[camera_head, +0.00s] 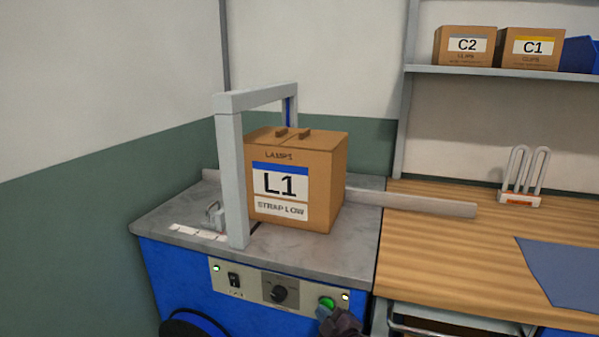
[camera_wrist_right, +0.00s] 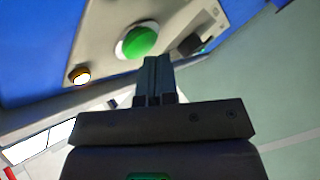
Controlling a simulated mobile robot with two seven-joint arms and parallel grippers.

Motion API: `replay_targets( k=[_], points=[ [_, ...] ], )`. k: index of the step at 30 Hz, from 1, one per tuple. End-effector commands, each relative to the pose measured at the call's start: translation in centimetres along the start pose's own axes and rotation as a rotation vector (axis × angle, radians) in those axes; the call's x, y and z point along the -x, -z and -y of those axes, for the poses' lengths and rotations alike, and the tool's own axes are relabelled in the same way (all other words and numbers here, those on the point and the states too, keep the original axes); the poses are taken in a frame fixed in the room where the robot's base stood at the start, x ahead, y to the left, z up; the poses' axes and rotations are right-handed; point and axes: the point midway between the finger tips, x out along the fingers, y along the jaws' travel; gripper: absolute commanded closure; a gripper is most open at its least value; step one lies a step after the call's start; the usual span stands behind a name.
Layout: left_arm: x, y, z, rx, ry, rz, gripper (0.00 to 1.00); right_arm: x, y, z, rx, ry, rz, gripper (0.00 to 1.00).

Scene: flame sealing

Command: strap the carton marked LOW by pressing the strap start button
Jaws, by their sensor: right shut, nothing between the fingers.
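The carton (camera_head: 297,180) marked L1 and STRAP LOW stands upright on the grey top of the blue strapping machine (camera_head: 180,262), beside and partly behind the near post of its grey arch (camera_head: 232,180). No strap shows around the carton. The green start button (camera_head: 326,302) is at the right end of the front panel (camera_head: 250,281). It shows large in the right wrist view (camera_wrist_right: 139,41). My right gripper (camera_head: 328,315) is shut and empty, its fingertips just below the button. In the wrist view the fingertips (camera_wrist_right: 154,62) appear close to it; contact cannot be told. My left gripper is not in view.
A wooden bench (camera_head: 440,240) with a blue mat (camera_head: 560,270) adjoins on the right. Cartons C2 (camera_head: 464,46) and C1 (camera_head: 530,48) sit on a shelf above.

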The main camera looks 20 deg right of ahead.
Motion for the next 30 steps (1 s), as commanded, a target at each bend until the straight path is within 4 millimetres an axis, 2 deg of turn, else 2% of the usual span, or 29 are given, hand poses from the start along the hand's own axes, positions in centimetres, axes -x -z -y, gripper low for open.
replay_targets(
  k=[11, 30],
  points=[
    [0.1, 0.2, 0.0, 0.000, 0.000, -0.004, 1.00, 0.3, 0.3, 0.2, -0.001, 0.000, -0.001, 1.00],
    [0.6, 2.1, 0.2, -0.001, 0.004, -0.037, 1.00, 3.8, 2.9, 2.6, -0.002, -0.002, -0.003, 1.00]
  ],
)
